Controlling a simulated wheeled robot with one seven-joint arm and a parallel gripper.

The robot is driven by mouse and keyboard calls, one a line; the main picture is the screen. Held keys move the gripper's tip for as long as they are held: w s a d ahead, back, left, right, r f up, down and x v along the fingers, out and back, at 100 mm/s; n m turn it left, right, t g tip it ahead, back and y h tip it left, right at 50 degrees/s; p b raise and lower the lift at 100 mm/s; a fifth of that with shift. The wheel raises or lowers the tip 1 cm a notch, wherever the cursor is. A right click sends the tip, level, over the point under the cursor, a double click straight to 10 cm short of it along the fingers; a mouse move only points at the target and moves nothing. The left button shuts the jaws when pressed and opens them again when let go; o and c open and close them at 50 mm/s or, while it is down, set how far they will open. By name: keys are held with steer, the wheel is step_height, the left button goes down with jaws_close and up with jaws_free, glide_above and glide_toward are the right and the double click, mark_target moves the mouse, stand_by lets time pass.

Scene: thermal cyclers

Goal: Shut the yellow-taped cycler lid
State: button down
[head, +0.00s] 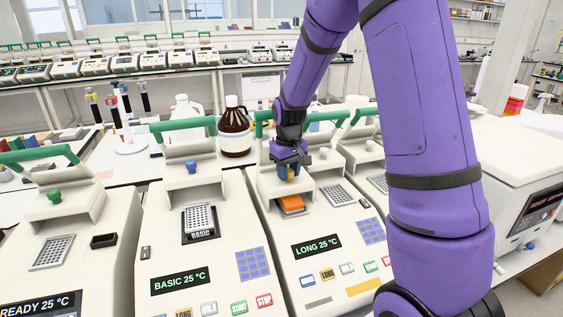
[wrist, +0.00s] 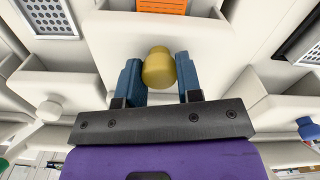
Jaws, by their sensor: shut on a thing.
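The yellow-taped cycler (head: 330,270) stands at centre right, its display reading LONG 25 °C and a strip of yellow tape (head: 365,287) on its lower front. Its lid (head: 262,182) is raised, and an orange block (head: 291,205) shows in the opening below; the block also shows at the top of the wrist view (wrist: 162,6). My gripper (head: 289,168) is at the lid's front, its blue fingers on either side of the yellow knob (wrist: 158,68). It is shut on this knob. My wrist hides part of the lid in the head view.
The BASIC cycler (head: 165,255) stands close on the left with its lid up, and another cycler (head: 95,255) beyond it. A white machine (head: 520,190) is at the right. A brown bottle (head: 234,130) stands behind.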

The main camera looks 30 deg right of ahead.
steer(key=s, duration=0.3)
steer(key=s+a, duration=0.1)
steer(key=s, duration=0.1)
steer(key=shift+s+a, duration=0.1)
steer(key=shift+s, duration=0.3)
steer(key=c, duration=0.8)
jaws_free()
steer(key=shift+s, duration=0.1)
steer(key=shift+r, duration=0.1)
step_height(320, 180, up, 11)
steer(key=shift+f, duration=0.2)
